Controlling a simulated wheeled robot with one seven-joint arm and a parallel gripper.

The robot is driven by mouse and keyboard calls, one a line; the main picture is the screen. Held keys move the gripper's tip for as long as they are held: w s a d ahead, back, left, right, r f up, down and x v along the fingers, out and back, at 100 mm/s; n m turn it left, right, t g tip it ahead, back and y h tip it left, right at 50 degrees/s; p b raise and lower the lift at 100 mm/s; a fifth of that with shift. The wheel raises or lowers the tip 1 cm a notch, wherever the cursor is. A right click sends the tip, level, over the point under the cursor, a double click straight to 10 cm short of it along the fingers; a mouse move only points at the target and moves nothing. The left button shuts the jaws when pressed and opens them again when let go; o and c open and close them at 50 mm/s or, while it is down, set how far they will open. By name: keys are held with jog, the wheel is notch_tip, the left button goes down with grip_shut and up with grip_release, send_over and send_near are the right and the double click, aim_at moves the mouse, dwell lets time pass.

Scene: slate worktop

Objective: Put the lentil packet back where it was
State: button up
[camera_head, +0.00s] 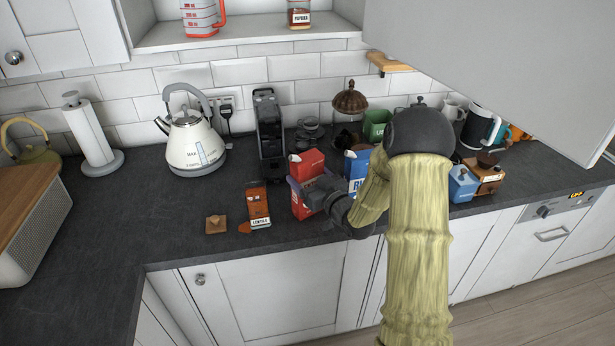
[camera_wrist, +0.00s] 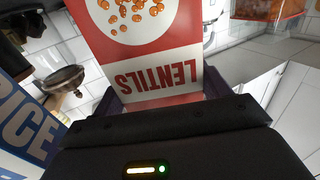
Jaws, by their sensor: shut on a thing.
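The lentil packet (camera_head: 307,163) is a red box near the middle of the worktop in the head view. My gripper (camera_head: 318,190) is shut on it, with fingers around its middle. In the wrist view the packet (camera_wrist: 158,50) fills the middle between my fingers (camera_wrist: 165,100). Its white band reads LENTILS upside down, below a picture of orange lentils. The packet looks roughly upright in the head view. I cannot tell whether its base touches the worktop.
A blue rice packet (camera_head: 357,168) stands close right of the held packet. A coffee machine (camera_head: 270,135) and kettle (camera_head: 195,143) stand behind.

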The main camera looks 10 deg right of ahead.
jog(key=o, duration=1.3)
jog(key=shift+d, duration=0.1)
jog(key=shift+c, duration=0.2)
jog(key=shift+r, duration=0.1)
jog(key=b+v, duration=0.2)
jog(key=v, duration=1)
jog(key=shift+b, duration=0.3)
